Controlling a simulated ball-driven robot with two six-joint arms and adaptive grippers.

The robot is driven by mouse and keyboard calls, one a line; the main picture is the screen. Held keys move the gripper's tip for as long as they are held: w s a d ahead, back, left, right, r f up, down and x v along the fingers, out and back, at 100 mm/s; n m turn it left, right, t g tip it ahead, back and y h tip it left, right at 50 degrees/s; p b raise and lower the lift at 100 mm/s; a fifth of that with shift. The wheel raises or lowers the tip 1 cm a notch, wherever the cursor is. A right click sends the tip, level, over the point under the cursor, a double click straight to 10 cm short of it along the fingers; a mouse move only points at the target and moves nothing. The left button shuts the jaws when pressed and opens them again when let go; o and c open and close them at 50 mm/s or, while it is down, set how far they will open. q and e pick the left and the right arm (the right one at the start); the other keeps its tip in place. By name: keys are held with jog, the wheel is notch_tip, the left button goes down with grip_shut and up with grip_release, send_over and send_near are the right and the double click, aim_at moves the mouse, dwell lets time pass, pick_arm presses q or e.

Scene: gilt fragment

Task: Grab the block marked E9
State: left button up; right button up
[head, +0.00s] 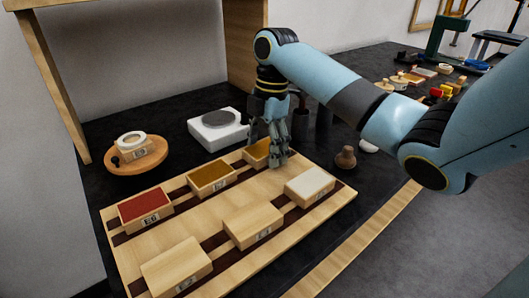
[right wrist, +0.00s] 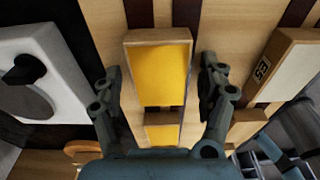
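My right gripper (head: 270,158) is low over the far end of the wooden board, at a yellow-topped block (head: 255,150). In the right wrist view, the open fingers (right wrist: 162,90) stand on either side of this yellow block (right wrist: 158,70), with gaps to both fingers. Its label does not show. An ochre block (head: 212,175), a red block (head: 146,207), a cream block (head: 310,184) and plain wooden blocks (head: 253,222) share the board. Their labels are small; I cannot surely read E9 on any. My left gripper is not in view.
The board (head: 230,266) has dark strips under the rows. Left of it stands a round wooden stand (head: 158,163) carrying a labelled block and white ring. A white square device with a grey disc (head: 218,118) is behind. A brown knob-shaped piece (head: 346,158) stands right.

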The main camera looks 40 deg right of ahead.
jog(key=c, duration=1.1)
jog(key=shift+o, duration=0.2)
jog(key=shift+r, duration=0.1)
